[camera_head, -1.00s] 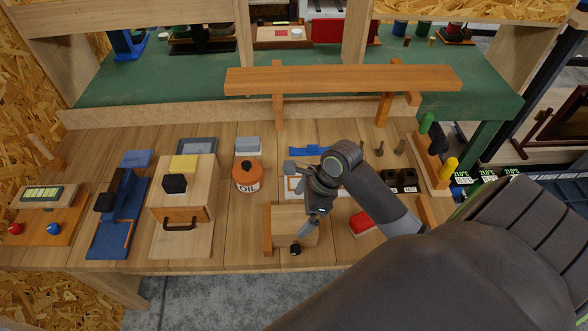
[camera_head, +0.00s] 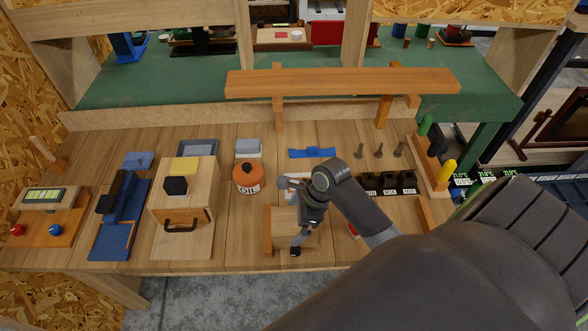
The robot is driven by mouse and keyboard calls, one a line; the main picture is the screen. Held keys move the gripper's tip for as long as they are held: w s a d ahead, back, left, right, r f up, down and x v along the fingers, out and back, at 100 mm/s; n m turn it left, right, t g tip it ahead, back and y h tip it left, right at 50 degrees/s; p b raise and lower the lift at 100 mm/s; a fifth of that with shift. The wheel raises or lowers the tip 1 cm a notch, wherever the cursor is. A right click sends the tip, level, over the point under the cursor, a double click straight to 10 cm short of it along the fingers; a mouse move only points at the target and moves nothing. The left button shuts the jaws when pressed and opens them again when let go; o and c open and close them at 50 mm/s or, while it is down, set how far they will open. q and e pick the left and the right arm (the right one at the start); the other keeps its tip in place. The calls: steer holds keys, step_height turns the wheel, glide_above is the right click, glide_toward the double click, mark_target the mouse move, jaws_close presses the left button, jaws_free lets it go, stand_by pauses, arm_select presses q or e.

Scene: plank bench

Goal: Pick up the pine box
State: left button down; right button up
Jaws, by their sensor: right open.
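A pale wooden box-like piece (camera_head: 286,216) lies on the plank bench at the centre front, with a darker orange-brown strip at its left end. My arm partly covers it, and I cannot tell its full shape. My right gripper (camera_head: 291,217) is above it, open, with its fingers spread apart. One finger reaches the box's front edge and the other is towards the back. I cannot tell whether they touch it. Another pale wooden box (camera_head: 194,240), with a drawer and black handle, stands further left. My left gripper is not in view.
An orange oil can (camera_head: 247,180) stands just left of my right gripper. A blue fixture (camera_head: 110,238) and a panel with red and blue knobs (camera_head: 40,232) are further left. Black bins (camera_head: 407,183) are to the right. A raised orange-brown beam (camera_head: 340,82) spans the back.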

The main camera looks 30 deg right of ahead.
steer(key=shift+f+p, duration=0.2)
steer(key=shift+p, duration=0.2)
stand_by(0.4)
steer(key=shift+c, duration=0.4)
steer(key=c, duration=1)
